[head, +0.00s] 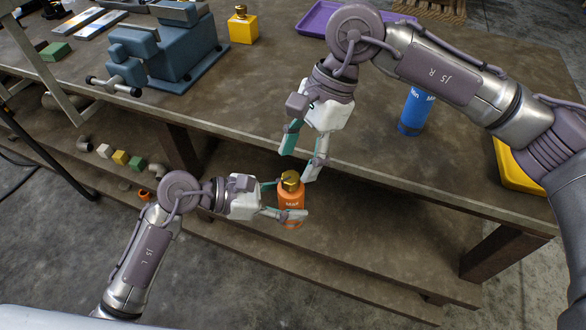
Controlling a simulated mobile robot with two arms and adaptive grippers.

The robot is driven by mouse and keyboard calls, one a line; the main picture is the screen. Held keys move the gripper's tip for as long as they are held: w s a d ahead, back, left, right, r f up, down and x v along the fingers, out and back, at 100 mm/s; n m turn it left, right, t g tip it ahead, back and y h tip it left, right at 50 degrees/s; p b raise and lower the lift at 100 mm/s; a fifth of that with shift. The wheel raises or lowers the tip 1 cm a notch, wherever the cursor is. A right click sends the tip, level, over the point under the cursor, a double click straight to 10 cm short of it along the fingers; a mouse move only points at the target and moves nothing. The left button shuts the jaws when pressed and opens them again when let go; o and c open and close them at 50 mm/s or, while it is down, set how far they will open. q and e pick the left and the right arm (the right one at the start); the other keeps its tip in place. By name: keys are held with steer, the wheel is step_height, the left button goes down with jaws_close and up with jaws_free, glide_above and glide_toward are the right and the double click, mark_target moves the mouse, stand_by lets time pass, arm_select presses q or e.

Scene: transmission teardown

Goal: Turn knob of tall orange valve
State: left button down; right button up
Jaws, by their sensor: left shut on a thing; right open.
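The tall orange valve (291,205) is an upright orange cylinder with white lettering and a brass knob (290,180) on top. My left gripper (284,207) is shut on the orange body and holds it in front of the workbench edge. My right gripper (299,165) is open and points down, just above the brass knob. One of its fingers is right of the knob and the other is up and to the left. I cannot tell whether a right fingertip touches the knob.
The workbench (240,85) carries a blue-grey vise (175,50), a yellow block with a brass knob (242,27), a blue cylinder (416,110), a purple tray (312,18) and a yellow tray (508,168). Small blocks and pipe pieces lie on the lower shelf (330,255).

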mark_target(291, 176)
steer(key=shift+x, duration=1.85)
steer(key=shift+c, duration=0.2)
